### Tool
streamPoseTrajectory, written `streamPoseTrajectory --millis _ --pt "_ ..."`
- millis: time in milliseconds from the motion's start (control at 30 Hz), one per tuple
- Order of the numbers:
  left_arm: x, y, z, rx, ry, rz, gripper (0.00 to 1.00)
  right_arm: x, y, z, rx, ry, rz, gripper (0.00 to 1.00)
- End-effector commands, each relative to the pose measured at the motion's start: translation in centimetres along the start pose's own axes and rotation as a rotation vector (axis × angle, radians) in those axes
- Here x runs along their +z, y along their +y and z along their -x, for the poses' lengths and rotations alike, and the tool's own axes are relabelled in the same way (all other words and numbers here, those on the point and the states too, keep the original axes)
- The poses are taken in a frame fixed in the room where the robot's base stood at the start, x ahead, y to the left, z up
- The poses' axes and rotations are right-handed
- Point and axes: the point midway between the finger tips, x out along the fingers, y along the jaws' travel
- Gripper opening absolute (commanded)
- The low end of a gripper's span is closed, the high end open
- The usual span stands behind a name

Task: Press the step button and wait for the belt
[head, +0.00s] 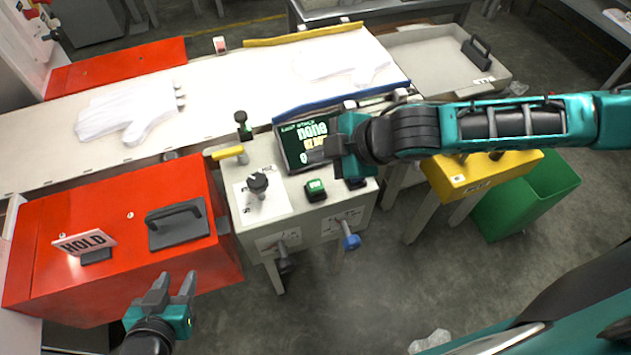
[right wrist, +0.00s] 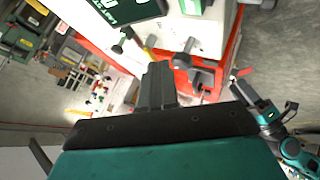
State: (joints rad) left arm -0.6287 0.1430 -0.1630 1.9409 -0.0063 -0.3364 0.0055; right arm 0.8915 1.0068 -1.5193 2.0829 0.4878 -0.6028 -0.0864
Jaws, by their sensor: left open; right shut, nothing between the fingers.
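A green push button (head: 315,190), probably the step button, sits on the front of the grey control box (head: 325,220). My right gripper (head: 318,154) is shut and empty, above and behind the button in the head view, overlapping the dark screen (head: 292,151), which reads "none". In the right wrist view the shut fingers (right wrist: 156,75) point toward the box, and the green button (right wrist: 190,6) is at the top edge. I see a gap between them in this view. The white belt (head: 220,80) carries a white glove (head: 130,112) and a fainter glove shape (head: 345,65). My left gripper (head: 173,287) is open and empty, before the red cabinet.
The red cabinet (head: 70,220) bears a black handle (head: 178,224) and a HOLD sign (head: 84,242). The control box has a black knob (head: 258,184), a yellow-handled lever (head: 228,153) and a blue knob (head: 351,242). A yellow box (head: 480,175) and green bin (head: 530,195) stand right.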

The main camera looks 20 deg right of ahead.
Motion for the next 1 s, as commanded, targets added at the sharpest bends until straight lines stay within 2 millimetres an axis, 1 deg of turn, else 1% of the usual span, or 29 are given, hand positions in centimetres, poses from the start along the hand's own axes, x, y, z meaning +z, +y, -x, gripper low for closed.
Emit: streamPoseTrajectory --millis 67,133,267,400,600,1000 --pt "0.1 0.0 0.0 0.0 0.0 0.0 0.43 0.7 -0.8 -0.9 -0.003 -0.001 0.0 0.0" --pt "1.2 0.0 -0.9 0.0 0.005 0.0 0.43 1.4 -1.4 -2.0 0.0 0.0 0.001 0.0" --pt "2.8 0.1 -1.9 0.0 0.001 0.0 0.43 2.1 -2.1 -2.8 0.0 0.001 0.0 0.0" --pt "3.4 0.1 -2.2 0.0 -0.006 0.0 0.43 2.6 -2.6 -3.6 0.0 0.0 0.0 0.0" --pt "3.5 0.1 -2.5 0.0 -0.003 0.0 0.43 3.1 -3.1 -4.2 0.0 0.001 0.001 0.0" --pt "2.8 0.0 -2.5 -0.001 0.011 -0.001 0.43 3.1 -3.1 -4.3 0.0 0.001 0.001 0.0"
